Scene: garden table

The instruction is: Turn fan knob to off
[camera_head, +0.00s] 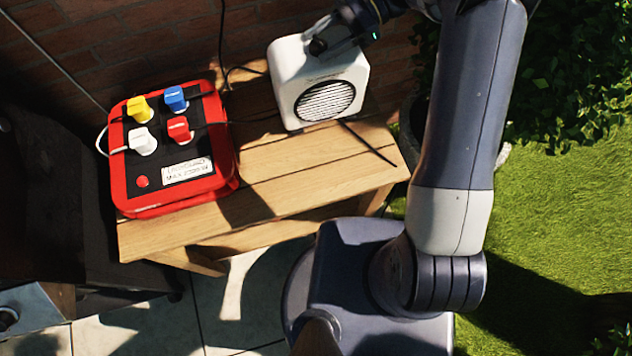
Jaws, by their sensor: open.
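The white fan (333,74) stands upright at the back right of the wooden table, its round dark grille facing front. A small dark round part, which looks like the fan knob (318,46), sits at the fan's top left. My gripper (345,28) is at the top of the fan, close beside this part, and is open. The gripper and its shadow partly cover the fan's top. I cannot tell whether a fingertip touches the knob or which way the knob points.
A red power box (128,190) with several coloured plugs stands on the left of the wooden table (275,208). Dark cables run behind it and by the fan. A brick wall (90,45) closes the back. A leafy bush (585,70) and grass lie at right.

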